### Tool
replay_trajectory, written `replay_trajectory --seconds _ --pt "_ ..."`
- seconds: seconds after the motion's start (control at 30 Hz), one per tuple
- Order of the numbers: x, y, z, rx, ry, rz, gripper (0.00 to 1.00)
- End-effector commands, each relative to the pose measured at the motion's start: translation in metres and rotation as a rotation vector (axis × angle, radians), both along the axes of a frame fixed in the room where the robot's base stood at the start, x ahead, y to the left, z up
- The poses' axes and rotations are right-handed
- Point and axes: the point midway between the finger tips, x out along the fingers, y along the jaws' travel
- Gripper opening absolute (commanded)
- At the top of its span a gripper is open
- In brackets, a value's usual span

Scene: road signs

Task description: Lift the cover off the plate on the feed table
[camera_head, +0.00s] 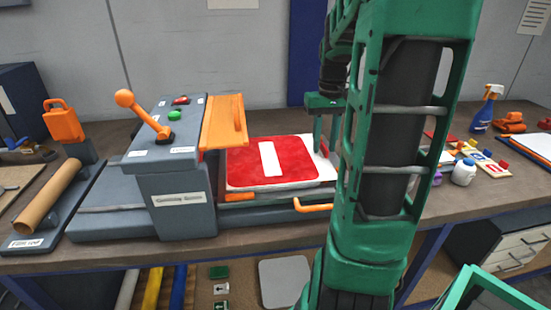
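A red square plate face with a white bar (268,159) lies flat on the feed table (285,197) beside the grey machine. A white layer (300,186) shows along its front and right edges. I cannot tell which layer is the cover. My gripper (324,148) points down at the far right corner of the red face, close above or beside the white layer. My green arm hides the area just right of the feed table.
An orange handle (313,206) sticks out at the feed table's front. A spray bottle (486,108) and a white jar (463,172) stand at right.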

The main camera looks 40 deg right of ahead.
Motion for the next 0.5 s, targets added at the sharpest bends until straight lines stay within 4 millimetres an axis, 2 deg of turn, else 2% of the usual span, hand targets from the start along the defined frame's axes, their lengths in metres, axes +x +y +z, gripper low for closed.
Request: replay_trajectory --seconds 0.23,0.3,0.37,0.5 --pt "0.0003 -0.0001 -0.0014 -0.001 -0.001 0.0 0.29" --pt "0.0003 -0.0001 -0.0014 -0.001 -0.001 0.0 0.12" --pt "0.0004 0.0 -0.0014 -0.001 -0.001 0.0 0.0" --pt "0.0005 0.0 -0.0012 -0.001 -0.001 0.001 0.0"
